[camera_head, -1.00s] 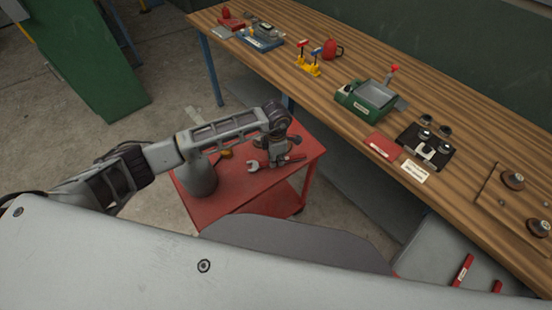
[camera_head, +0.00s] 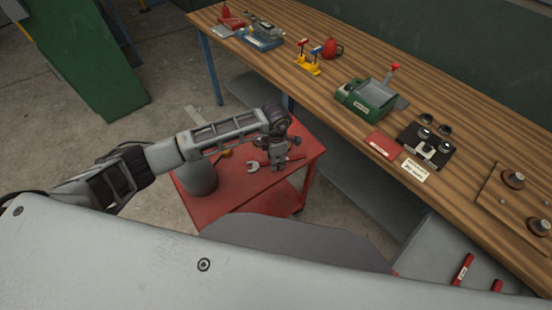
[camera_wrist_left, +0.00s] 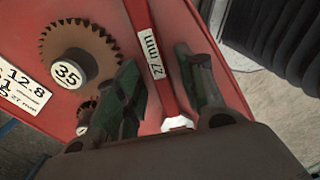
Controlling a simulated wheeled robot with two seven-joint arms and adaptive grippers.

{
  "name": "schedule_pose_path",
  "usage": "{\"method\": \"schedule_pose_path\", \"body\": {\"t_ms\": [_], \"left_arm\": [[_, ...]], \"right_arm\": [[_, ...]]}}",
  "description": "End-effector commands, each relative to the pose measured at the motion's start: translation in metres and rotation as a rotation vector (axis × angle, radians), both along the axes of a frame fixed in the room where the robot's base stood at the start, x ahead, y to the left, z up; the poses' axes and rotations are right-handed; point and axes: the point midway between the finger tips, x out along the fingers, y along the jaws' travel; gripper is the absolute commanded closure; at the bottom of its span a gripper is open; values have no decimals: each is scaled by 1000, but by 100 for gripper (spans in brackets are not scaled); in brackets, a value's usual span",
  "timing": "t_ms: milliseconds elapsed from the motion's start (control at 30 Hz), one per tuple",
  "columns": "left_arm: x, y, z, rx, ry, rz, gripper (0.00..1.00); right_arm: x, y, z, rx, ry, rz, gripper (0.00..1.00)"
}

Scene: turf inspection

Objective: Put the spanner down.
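The spanner (camera_head: 254,167) lies on the red cart (camera_head: 245,196) beside the bench. In the left wrist view the red handle (camera_wrist_left: 154,55) carries a "27 mm" label and runs between my left fingers. My left gripper (camera_head: 277,163) is over the spanner, low above the cart top. In the left wrist view its fingers (camera_wrist_left: 168,85) stand apart on either side of the handle, with gaps showing. My right gripper is not in view.
A brown gear (camera_wrist_left: 80,48) marked 35 and a white number label (camera_wrist_left: 20,88) are on the cart. The wooden bench (camera_head: 440,110) runs along the right, with a green box (camera_head: 365,100), a red mug (camera_head: 332,49) and a black plate (camera_head: 425,146) on it.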

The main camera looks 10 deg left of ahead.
Motion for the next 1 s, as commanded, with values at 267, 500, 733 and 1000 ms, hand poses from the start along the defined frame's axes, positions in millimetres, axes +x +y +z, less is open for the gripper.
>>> {"method": "schedule_pose_path", "body": {"t_ms": [267, 500, 733, 1000], "left_arm": [[0, 0, 4, 0, 0, 0, 61], [1, 0, 29, -1, -4, -1, 61], [1, 0, 63, -2, -4, -1, 61], [1, 0, 101, -1, -4, -1, 61]], "right_arm": [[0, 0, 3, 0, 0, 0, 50], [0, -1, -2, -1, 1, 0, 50], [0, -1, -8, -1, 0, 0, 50], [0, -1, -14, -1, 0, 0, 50]]}}
